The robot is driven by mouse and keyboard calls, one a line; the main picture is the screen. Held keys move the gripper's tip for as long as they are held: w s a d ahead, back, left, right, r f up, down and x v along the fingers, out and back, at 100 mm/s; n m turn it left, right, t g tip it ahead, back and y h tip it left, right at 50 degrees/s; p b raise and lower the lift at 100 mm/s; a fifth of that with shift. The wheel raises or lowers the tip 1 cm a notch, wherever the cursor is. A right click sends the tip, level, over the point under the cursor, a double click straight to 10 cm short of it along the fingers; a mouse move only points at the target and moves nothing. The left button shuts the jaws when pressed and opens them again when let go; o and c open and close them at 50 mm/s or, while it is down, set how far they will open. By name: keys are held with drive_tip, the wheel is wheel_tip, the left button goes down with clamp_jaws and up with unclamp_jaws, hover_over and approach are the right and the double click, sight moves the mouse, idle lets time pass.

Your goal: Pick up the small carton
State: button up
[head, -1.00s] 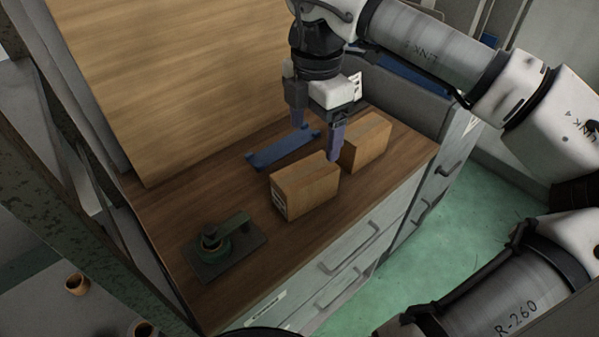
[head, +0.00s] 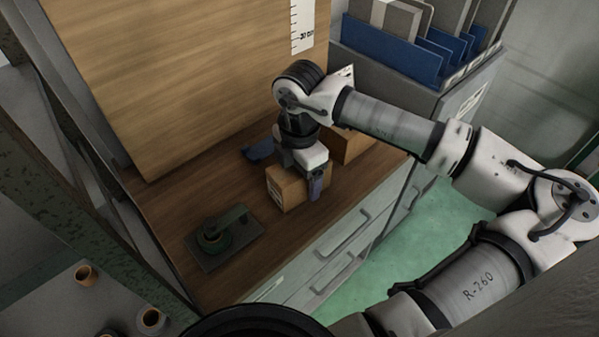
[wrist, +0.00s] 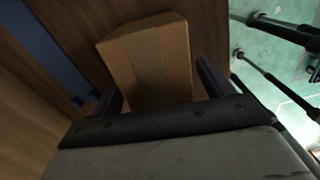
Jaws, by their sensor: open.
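A small brown carton (head: 284,193) stands on the wooden counter under my gripper (head: 297,181). In the wrist view, the taped top of this carton (wrist: 155,60) lies between my two purple fingers (wrist: 160,92), with a gap on each side. My gripper is open and points down. In the head view one finger shows at the carton's right side; the other is hidden. A second brown carton (head: 352,146) stands just behind to the right, partly covered by my arm, so I cannot compare their sizes well.
A dark green clamp-like fixture on a plate (head: 222,238) sits front left on the counter (head: 165,212). A blue part (head: 258,150) lies behind the carton. A wooden panel (head: 200,70) rises at the back. A grey rack with blue dividers (head: 395,50) stands back right.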

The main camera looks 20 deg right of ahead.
drive_tip(key=c, duration=1.1)
drive_tip(key=shift+c, duration=0.5)
drive_tip(key=shift+r, duration=0.15)
